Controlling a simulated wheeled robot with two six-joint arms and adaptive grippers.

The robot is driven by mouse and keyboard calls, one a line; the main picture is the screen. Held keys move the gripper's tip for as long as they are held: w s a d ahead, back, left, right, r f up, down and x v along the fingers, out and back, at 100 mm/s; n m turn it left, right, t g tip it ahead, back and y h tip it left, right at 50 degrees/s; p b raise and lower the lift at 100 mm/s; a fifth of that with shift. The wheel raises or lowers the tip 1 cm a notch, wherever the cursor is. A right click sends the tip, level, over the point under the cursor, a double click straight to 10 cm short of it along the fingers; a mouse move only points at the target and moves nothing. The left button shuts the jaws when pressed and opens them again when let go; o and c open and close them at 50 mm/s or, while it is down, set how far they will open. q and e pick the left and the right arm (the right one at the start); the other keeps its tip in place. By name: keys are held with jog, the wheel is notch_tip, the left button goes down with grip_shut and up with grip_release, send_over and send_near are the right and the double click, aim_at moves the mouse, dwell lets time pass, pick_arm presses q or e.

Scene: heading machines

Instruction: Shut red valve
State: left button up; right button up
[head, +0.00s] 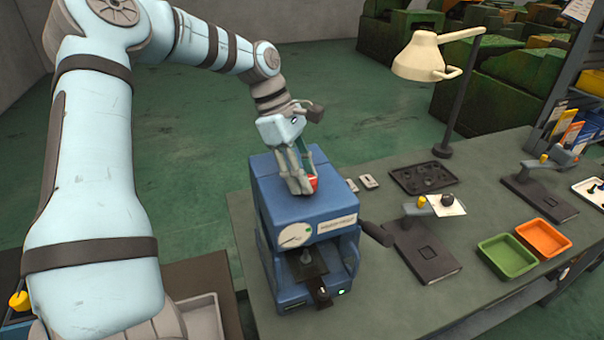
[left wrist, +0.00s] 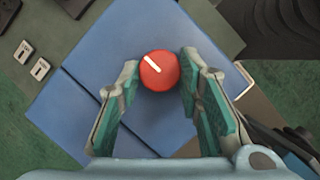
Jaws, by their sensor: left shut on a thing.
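The red valve (left wrist: 159,71) is a round red knob with a white line across part of its face, on top of the blue machine (left wrist: 150,30). In the head view the red valve (head: 313,182) shows only partly behind the fingers, on top of the blue machine (head: 284,205). My left gripper (head: 303,183) points down over the valve. In the left wrist view the two fingers of the left gripper (left wrist: 160,72) are on either side of the knob and shut on it. The white line slants from upper left to lower right. My right gripper is not in view.
The machine has a dial (head: 294,236) and a dark handle (head: 374,234) on its right. A cream lamp (head: 420,58), a black tray (head: 423,177), a green tray (head: 508,263) and an orange tray (head: 543,246) stand to the right on the bench (head: 400,310).

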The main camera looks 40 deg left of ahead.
pick_arm(q)
jog(key=shift+s+f, duration=0.1)
dwell(0.3)
jog(key=o, duration=1.1)
jog(key=shift+d, duration=0.25)
jog(key=shift+r, duration=0.2)
jog(key=v, duration=1.1)
jog(key=shift+r, duration=0.4)
